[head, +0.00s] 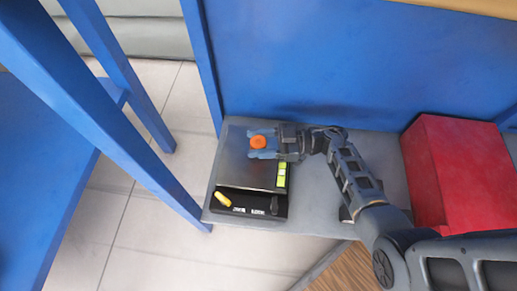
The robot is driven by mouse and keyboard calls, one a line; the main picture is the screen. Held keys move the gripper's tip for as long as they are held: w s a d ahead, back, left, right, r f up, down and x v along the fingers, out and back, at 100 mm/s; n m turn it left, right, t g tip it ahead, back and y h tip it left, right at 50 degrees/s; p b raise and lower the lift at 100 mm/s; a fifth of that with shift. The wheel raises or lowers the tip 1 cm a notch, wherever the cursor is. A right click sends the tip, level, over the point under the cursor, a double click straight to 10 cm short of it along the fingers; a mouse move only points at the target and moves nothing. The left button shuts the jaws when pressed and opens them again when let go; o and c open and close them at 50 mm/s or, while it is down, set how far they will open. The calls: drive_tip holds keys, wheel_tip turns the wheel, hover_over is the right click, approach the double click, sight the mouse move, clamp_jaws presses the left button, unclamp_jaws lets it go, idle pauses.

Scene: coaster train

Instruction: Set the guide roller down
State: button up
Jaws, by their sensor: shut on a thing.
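The guide roller (258,142) looks like a small orange round piece. My gripper (263,147) is shut on it, with blue-grey fingers on either side. The gripper is over the far part of a dark flat device with a black front panel (240,207), at the left end of a grey surface (330,224). I cannot tell whether the roller touches the top of the device.
A yellow-green piece (281,175) lies at the device's right edge. A small yellow-orange piece (222,200) lies at its front left. A red box (455,175) stands at the right. A blue panel (360,60) rises behind, and blue posts (130,85) stand at the left.

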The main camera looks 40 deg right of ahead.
drive_tip(key=shift+f+b, duration=0.75)
drive_tip(key=shift+f, duration=0.7)
drive_tip(key=shift+f, duration=0.15)
drive_tip(key=o, duration=1.2)
drive_tip(key=shift+s+d+r, duration=0.15)
drive_tip(key=shift+d+r, duration=0.05)
drive_tip(key=shift+r, duration=0.05)
drive_tip(key=p+v, duration=0.3)
drive_tip(key=v, duration=0.8)
drive_tip(key=shift+s+d+f, duration=0.1)
drive_tip(key=shift+s+d, duration=0.05)
drive_tip(key=shift+d, duration=0.1)
drive_tip(key=shift+a, duration=0.1)
